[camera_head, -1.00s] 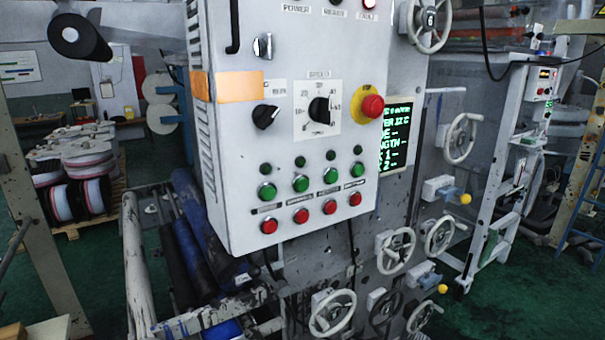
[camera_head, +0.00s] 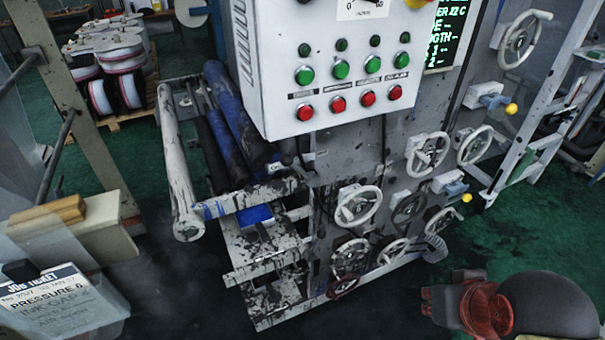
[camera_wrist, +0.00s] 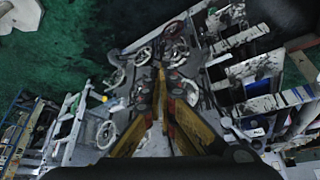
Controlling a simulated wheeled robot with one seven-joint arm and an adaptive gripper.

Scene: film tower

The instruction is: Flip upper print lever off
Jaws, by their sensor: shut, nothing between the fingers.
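Two levers with yellow ball knobs show on the right side of the press in the head view. The upper lever (camera_head: 492,97) has its yellow knob pointing to the right. The lower lever (camera_head: 452,187) sits below it among handwheels, its knob also pointing right. My gripper (camera_wrist: 160,72) shows in the wrist view with its yellow and black fingers shut and empty. In that view the press handwheels lie beyond the fingertips, and one yellow knob (camera_wrist: 103,98) is to their left; I cannot tell which lever it belongs to. The gripper appears apart from both levers.
The control box (camera_head: 335,70) with green and red buttons overhangs the press. Several white handwheels (camera_head: 358,204) surround the levers. A job ticket (camera_head: 58,300) is at lower left. Part of my arm shows at lower right.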

